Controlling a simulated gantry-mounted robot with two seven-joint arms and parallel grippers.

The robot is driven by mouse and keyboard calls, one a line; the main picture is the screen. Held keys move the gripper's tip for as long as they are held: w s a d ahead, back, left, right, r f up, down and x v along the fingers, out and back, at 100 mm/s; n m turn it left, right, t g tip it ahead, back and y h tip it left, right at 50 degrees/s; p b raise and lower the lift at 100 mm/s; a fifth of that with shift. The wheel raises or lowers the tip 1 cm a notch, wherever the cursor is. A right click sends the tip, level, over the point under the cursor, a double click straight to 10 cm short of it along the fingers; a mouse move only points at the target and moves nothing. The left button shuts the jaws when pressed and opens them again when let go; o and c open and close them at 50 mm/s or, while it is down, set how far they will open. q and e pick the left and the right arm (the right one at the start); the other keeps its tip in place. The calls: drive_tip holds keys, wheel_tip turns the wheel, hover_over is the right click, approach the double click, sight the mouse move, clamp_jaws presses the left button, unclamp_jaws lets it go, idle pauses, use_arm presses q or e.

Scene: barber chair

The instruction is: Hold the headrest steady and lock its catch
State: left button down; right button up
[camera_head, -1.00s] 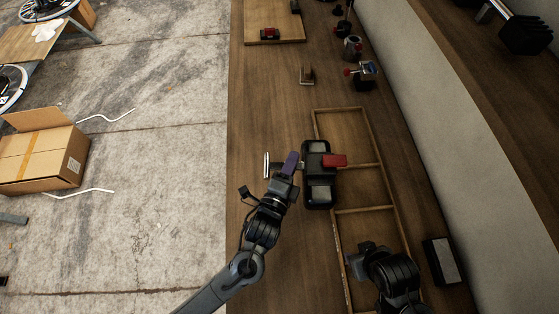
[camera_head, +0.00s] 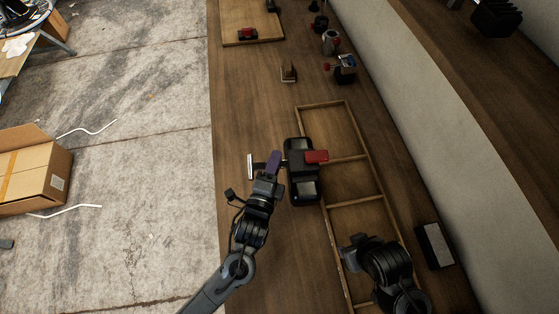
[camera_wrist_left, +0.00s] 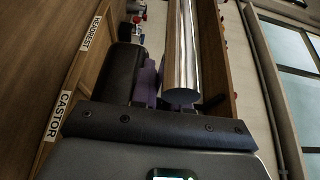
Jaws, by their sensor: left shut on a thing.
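The headrest (camera_head: 301,190) is a black padded block with grey faces, lying at the left edge of a wooden divided tray. Its red catch (camera_head: 316,157) sticks out to the right. My left gripper (camera_head: 272,163), with purple fingers, is shut on the headrest's left side, beside a bright metal bar (camera_head: 250,167). In the left wrist view, the chrome bar (camera_wrist_left: 182,50) runs beside a purple finger and the dark pad (camera_wrist_left: 124,75); the exact grip is hidden. My right gripper (camera_head: 354,246) is over the tray's near part, apart from the catch; its fingers are unclear.
The wooden tray (camera_head: 334,204) has low walls and labels reading HEADREST and CASTOR in the wrist view. A grey-topped black block (camera_head: 436,246) lies at the right. Small parts (camera_head: 344,68) and a board (camera_head: 232,38) stand at the far end.

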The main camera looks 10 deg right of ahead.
use_arm(q)
drive_tip(key=shift+w+a+f+b, duration=0.3)
drive_tip(key=shift+w+a+f, duration=0.2)
drive_tip(key=shift+a+f, duration=0.3)
drive_tip(key=shift+w+a+f+b, duration=0.25)
drive_tip(key=shift+w+a+f, duration=0.2)
drive_tip(key=shift+a+f, duration=0.35)
use_arm(e)
drive_tip(key=shift+d+f, duration=0.15)
drive_tip(key=shift+f, duration=0.45)
drive_tip(key=shift+f+b, duration=0.65)
use_arm(q)
drive_tip(key=shift+w+a+f+b, duration=0.2)
drive_tip(key=shift+w+a+f, duration=0.25)
drive_tip(key=shift+a+f, duration=0.4)
drive_tip(key=shift+w+a+f+b, duration=0.2)
drive_tip(key=shift+w+a+f, duration=0.2)
drive_tip(key=shift+a+f, duration=0.45)
drive_tip(key=shift+w+a+f+b, duration=0.2)
drive_tip(key=shift+w+a+f, duration=0.25)
drive_tip(key=shift+a+f, duration=0.4)
drive_tip(key=shift+a+r, duration=0.1)
drive_tip(key=shift+f+b, duration=0.3)
drive_tip(key=shift+f, duration=0.3)
use_arm(e)
drive_tip(key=shift+f, duration=0.1)
